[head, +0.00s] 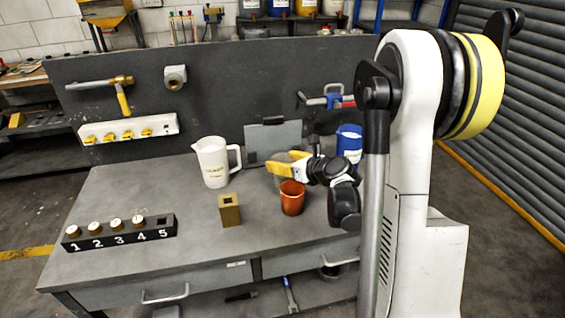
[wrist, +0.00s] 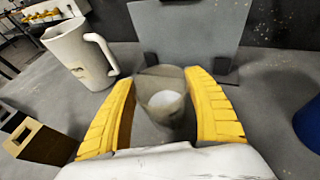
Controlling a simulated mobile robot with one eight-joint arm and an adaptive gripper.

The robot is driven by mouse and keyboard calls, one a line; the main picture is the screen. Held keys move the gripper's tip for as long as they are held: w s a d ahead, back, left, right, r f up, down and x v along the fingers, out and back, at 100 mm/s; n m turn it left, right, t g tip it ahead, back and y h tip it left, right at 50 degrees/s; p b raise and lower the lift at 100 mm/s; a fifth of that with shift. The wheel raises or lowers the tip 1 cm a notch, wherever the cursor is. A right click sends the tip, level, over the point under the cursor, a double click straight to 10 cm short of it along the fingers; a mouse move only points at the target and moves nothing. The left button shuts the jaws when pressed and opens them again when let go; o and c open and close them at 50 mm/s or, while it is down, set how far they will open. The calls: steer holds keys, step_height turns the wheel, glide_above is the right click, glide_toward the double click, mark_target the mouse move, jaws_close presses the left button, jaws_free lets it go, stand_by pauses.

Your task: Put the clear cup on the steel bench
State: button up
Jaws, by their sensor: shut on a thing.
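The clear cup (wrist: 158,82) is a see-through, greyish tumbler with a pale round patch showing inside it. My gripper (wrist: 162,95) has its yellow fingers closed on both sides of the cup in the wrist view. In the head view my gripper (head: 288,165) is over the back part of the steel bench (head: 130,194), behind a copper-coloured cup (head: 292,199). The clear cup is mostly hidden there by the fingers and the copper cup. I cannot tell whether its base touches the bench.
A white jug (head: 212,163) stands left of my gripper, with a brass block (head: 229,211) in front. A numbered black rack (head: 120,236) is at front left. A grey plate (head: 273,142) stands behind, and a blue container (head: 349,146) is right. The bench's left middle is clear.

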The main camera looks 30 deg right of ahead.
steer(key=shift+f, duration=0.2)
steer(key=o, duration=1.3)
steer(key=shift+r, duration=0.1)
